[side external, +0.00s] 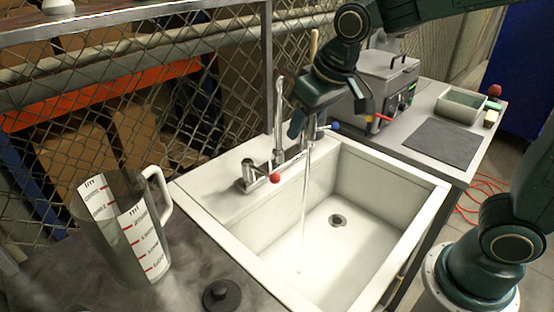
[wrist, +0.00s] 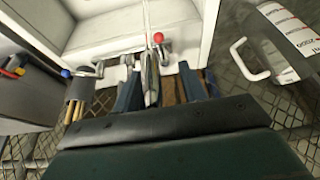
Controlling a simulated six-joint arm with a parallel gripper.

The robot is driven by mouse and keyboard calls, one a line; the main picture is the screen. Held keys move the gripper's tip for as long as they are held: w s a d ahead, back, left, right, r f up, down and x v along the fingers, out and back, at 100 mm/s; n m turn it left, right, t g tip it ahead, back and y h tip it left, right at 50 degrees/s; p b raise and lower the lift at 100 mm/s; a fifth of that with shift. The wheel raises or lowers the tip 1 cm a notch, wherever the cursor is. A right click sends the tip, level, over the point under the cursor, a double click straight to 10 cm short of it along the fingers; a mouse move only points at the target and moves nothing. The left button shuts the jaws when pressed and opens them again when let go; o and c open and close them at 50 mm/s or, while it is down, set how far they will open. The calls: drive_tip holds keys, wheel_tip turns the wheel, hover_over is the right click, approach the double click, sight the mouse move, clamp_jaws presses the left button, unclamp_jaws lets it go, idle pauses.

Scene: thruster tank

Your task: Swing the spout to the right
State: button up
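The silver spout (side external: 280,105) rises from the tap at the back of the white sink, and water (side external: 304,200) runs from it into the basin. My gripper (side external: 305,130) is above the tap, pointing down, and hides part of the spout. In the wrist view the spout (wrist: 152,82) lies between the two dark blue fingers of my gripper (wrist: 160,85). The fingers are apart, with a gap to the right of the spout. I cannot tell whether the left finger touches it.
The tap has a red knob (side external: 275,177) and a blue knob (side external: 335,125). A measuring jug (side external: 130,230) and a black stopper (side external: 221,295) stand left of the sink (side external: 420,215). A grey machine (side external: 385,80) stands behind right; wire fence (side external: 130,90) runs behind.

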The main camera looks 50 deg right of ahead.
drive_tip(key=s+a+r+m, duration=0.15)
drive_tip(key=s+r, duration=0.25)
drive_tip(key=r, duration=0.9)
drive_tip(key=s+d+f+n+t, duration=0.1)
drive_tip(key=s+d+f, duration=0.3)
drive_tip(key=s+f, duration=0.25)
drive_tip(key=s+d+f, duration=0.4)
drive_tip(key=s+f, duration=0.1)
drive_tip(key=s, duration=0.3)
drive_tip(key=w+r+m+g+h, duration=0.1)
drive_tip(key=w+r+m+h, duration=0.25)
drive_tip(key=w+r, duration=0.65)
drive_tip(key=w+a+m+g, duration=0.1)
drive_tip(key=w+a+m, duration=0.4)
drive_tip(key=a, duration=0.5)
drive_tip(key=shift+w+r+g, duration=0.3)
drive_tip(key=shift+w+r, duration=0.05)
drive_tip(key=shift+w, duration=0.25)
idle(0.7)
